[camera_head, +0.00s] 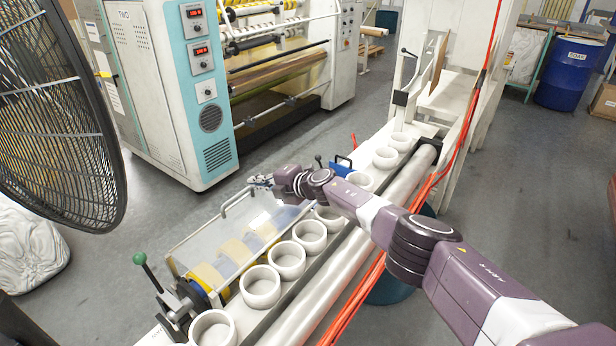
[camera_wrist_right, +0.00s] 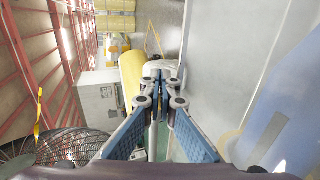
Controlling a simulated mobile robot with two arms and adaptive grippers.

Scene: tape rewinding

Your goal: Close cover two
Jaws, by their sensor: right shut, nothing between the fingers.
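A clear cover (camera_head: 210,238) with a metal handle (camera_head: 238,199) lies over yellow tape rolls (camera_head: 236,251) on the rewinding bench. I cannot tell whether it is fully closed, nor whether it is cover two. My right arm reaches in from the lower right across the bench. My right gripper (camera_head: 262,181) is shut and empty near the cover's far end, above the handle's level in the picture. In the right wrist view the gripper (camera_wrist_right: 165,78) has its fingertips together, with a pale clear panel (camera_wrist_right: 220,70) close on the right. My left gripper is out of view.
Several white tape cores (camera_head: 262,286) line the bench beside a long roller (camera_head: 330,285). A green-knobbed lever (camera_head: 140,259) stands at the near end. A black fan (camera_head: 60,120) is at left, a teal-and-white machine (camera_head: 180,90) behind. Orange cables (camera_head: 370,285) run along the right.

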